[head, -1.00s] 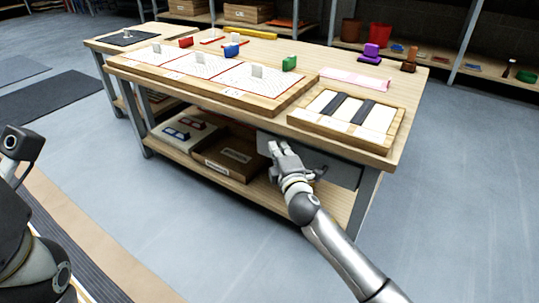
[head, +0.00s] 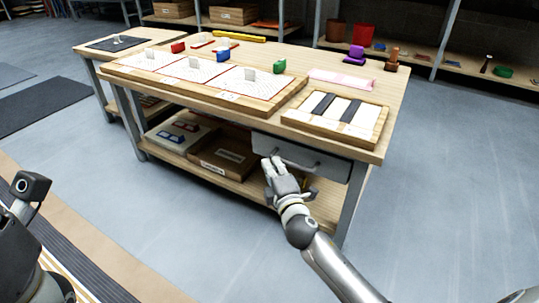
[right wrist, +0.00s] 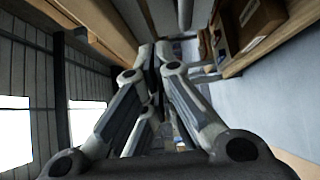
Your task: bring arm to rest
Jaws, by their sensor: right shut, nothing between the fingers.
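My right gripper (head: 272,162) is shut and empty. In the head view it is in front of the workbench (head: 393,112), close to the grey drawer (head: 330,164) under the bench top. I cannot tell whether it touches the drawer. The right wrist view shows its fingers (right wrist: 152,50) together with nothing between them. Part of my left arm (head: 28,190) shows at the left edge of the head view; I cannot make out its fingertips.
On the bench lie a long panel board (head: 283,108) with white sheets and a smaller tray (head: 376,139) with dark strips. A cardboard box (head: 222,160) sits on the lower shelf. The floor at right is clear.

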